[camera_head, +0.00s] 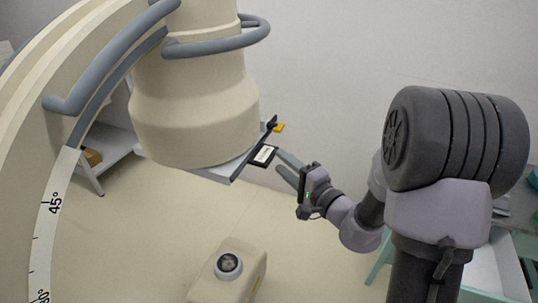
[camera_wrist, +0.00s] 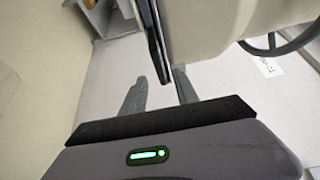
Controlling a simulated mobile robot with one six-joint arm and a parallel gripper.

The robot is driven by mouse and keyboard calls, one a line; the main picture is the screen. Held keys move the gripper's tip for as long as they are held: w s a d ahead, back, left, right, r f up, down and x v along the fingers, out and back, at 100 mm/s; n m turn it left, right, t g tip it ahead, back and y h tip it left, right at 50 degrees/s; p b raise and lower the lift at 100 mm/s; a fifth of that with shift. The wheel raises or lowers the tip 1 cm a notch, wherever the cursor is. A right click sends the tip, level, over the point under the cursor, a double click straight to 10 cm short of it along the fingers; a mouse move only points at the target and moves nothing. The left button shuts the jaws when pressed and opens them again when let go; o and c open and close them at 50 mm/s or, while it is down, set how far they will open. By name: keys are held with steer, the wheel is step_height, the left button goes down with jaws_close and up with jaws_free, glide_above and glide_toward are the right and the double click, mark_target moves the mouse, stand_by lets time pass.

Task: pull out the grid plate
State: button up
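The grid plate (camera_head: 222,171) is a thin, light plate under the cream cylindrical head of the machine in the head view. A dark bar runs along its right edge, with a dark tab bearing a white label (camera_head: 264,155) sticking out. In the wrist view the plate's dark edge (camera_wrist: 152,42) is seen almost edge-on. My gripper (camera_head: 283,164) is just right of the labelled tab. In the wrist view my gripper (camera_wrist: 160,75) has its two grey fingers apart, and the dark edge's end appears between them, nearer the right finger. I cannot tell whether they touch.
The cream machine head (camera_head: 195,95) with its grey ring handle (camera_head: 215,49) hangs over the plate. A curved arm with an angle scale (camera_head: 54,205) stands at left. A cream box with a round lens (camera_head: 229,264) is below. A small shelf (camera_head: 108,150) stands behind.

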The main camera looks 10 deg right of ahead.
mark_target(260, 145)
steer(key=x, duration=0.7)
steer(key=shift+w+a, duration=0.1)
steer(key=shift+a, duration=0.1)
jaws_close()
stand_by(1.3)
